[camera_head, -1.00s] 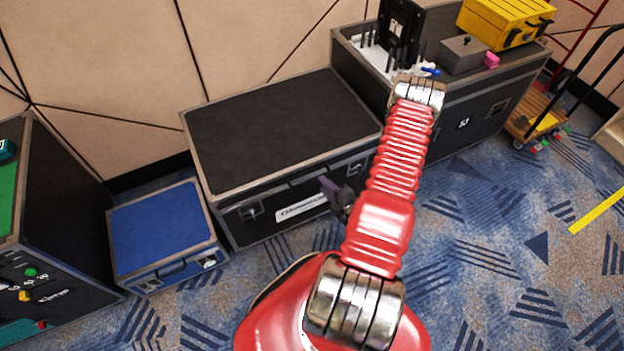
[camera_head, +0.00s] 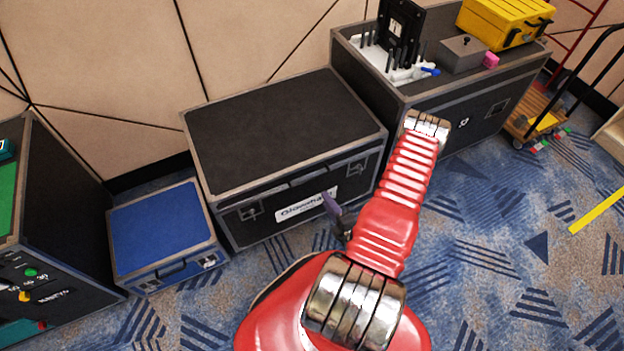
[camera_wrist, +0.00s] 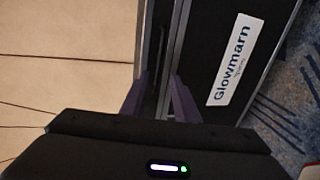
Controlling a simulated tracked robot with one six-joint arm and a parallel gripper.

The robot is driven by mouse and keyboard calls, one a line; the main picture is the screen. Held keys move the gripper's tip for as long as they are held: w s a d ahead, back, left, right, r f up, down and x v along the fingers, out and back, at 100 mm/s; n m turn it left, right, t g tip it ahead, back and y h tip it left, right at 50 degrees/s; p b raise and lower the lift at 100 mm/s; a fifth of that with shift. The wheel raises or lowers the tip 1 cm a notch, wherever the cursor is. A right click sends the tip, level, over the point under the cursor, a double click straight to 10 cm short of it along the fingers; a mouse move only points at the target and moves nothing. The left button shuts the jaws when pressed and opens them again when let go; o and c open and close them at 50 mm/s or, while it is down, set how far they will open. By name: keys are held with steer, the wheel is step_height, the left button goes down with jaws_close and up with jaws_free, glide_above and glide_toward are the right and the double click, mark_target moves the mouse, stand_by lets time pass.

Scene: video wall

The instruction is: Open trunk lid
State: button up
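The trunk is a black case with metal edges and a white Glowmarn label (camera_head: 305,204) on its front. Its flat black lid (camera_head: 275,125) is closed. My gripper (camera_head: 330,202) shows small, with purple fingers, in front of the trunk's front face at the label's right end. In the wrist view my gripper (camera_wrist: 158,97) is open, its two fingers apart. The lid's metal-edged front strip (camera_wrist: 160,50) runs up between and beyond the fingers, and the label (camera_wrist: 235,62) lies to the right. I cannot tell whether a finger touches the trunk.
A low blue case (camera_head: 162,235) stands left of the trunk. A taller black case (camera_head: 470,115) stands at its right, with a yellow box (camera_head: 503,22) and a grey box (camera_head: 463,54) on top. A beige wall (camera_head: 130,80) is behind.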

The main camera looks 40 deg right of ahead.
mark_target(311, 180)
steer(key=x, duration=1.3)
steer(key=shift+w+d, duration=0.15)
jaws_close()
stand_by(0.6)
